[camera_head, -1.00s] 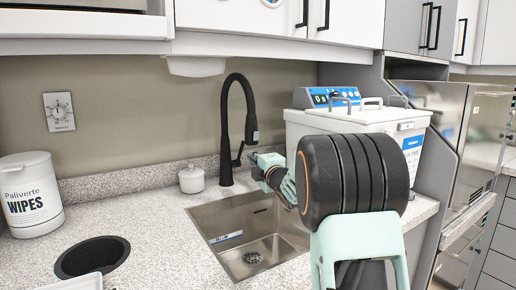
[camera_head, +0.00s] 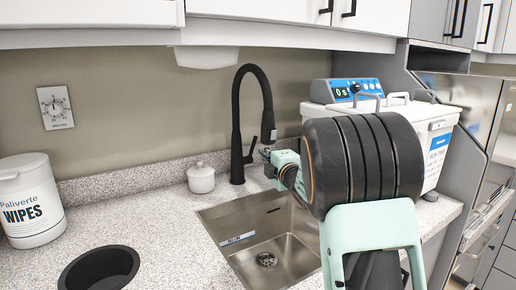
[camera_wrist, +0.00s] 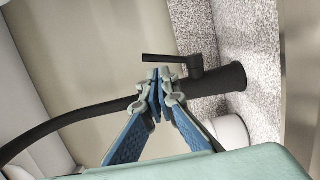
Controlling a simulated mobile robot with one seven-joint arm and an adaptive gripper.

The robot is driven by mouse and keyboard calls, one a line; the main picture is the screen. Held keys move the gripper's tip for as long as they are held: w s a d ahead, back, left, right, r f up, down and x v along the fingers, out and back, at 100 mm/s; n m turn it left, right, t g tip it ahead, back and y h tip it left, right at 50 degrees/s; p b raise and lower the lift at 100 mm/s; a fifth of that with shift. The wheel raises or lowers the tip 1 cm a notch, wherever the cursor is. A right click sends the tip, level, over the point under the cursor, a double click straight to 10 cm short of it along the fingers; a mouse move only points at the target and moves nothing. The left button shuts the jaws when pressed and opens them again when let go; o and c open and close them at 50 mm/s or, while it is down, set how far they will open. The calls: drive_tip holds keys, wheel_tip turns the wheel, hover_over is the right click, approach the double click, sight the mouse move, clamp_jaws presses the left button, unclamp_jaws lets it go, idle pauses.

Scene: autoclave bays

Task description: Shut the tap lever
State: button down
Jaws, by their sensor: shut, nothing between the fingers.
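The black gooseneck tap (camera_head: 237,128) stands behind the steel sink, and its thin lever (camera_head: 251,150) rises at a slant from the right of its body. In the wrist view the tap (camera_wrist: 225,82) lies sideways, with the lever (camera_wrist: 156,58) sticking out beside its body. My gripper (camera_head: 266,154) is shut and empty, to the right of the lever. In the wrist view its fingertips (camera_wrist: 162,86) overlap the tap neck just below the lever's free end. I cannot tell whether they touch it.
A white lidded jar (camera_head: 201,179) stands left of the tap. The sink (camera_head: 230,252) lies in front. A white bath unit (camera_head: 442,118) with a blue panel is at the right. A wipes tub (camera_head: 30,190) and a round black opening (camera_head: 98,270) are at the left.

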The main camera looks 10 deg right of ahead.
sight(254, 145)
drive_tip(key=x, duration=0.6)
drive_tip(key=shift+w, duration=0.3)
drive_tip(key=shift+a+r, duration=0.1)
drive_tip(key=shift+r, duration=0.05)
drive_tip(key=shift+w+r+g+p, duration=0.15)
drive_tip(key=shift+w+g+p, duration=0.2)
drive_tip(key=shift+p, duration=0.6)
drive_tip(key=shift+f, duration=0.25)
drive_tip(key=shift+b, duration=0.3)
